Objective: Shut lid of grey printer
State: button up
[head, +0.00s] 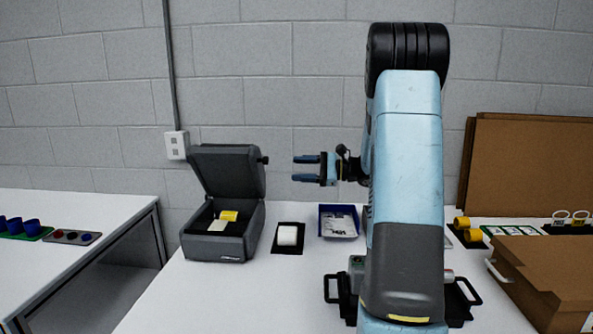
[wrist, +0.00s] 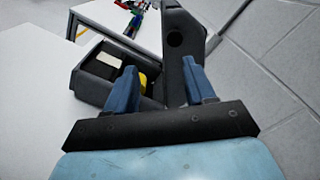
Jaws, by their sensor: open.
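The grey printer (head: 219,238) stands on the white table at the left, with its lid (head: 228,171) raised and tilted back. Inside it is a yellow roll (head: 228,215). In the wrist view the open printer body (wrist: 92,88) lies beyond my fingers, and the raised lid (wrist: 181,42) stands to the right of the body. My gripper (head: 306,168) is open and empty, in the air to the right of the lid, apart from it in the head view. In the wrist view my fingers (wrist: 160,82) point toward the printer, and the left finger hides part of its inside.
A white roll on a black mat (head: 288,238) and a blue tray with packets (head: 338,221) sit right of the printer. A cardboard box (head: 548,268) stands at the right. A grey wall (head: 270,90) with a conduit rises behind. A second table (head: 100,202) is at the left.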

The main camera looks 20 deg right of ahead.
jog(key=v, duration=0.7)
jog(key=shift+d, duration=0.35)
dwell(0.5)
jog(key=shift+s+d, duration=0.1)
jog(key=shift+s, duration=0.05)
dwell(0.3)
jog(key=v, duration=1.3)
jog(key=shift+s+d, duration=0.15)
jog(key=shift+d, duration=0.15)
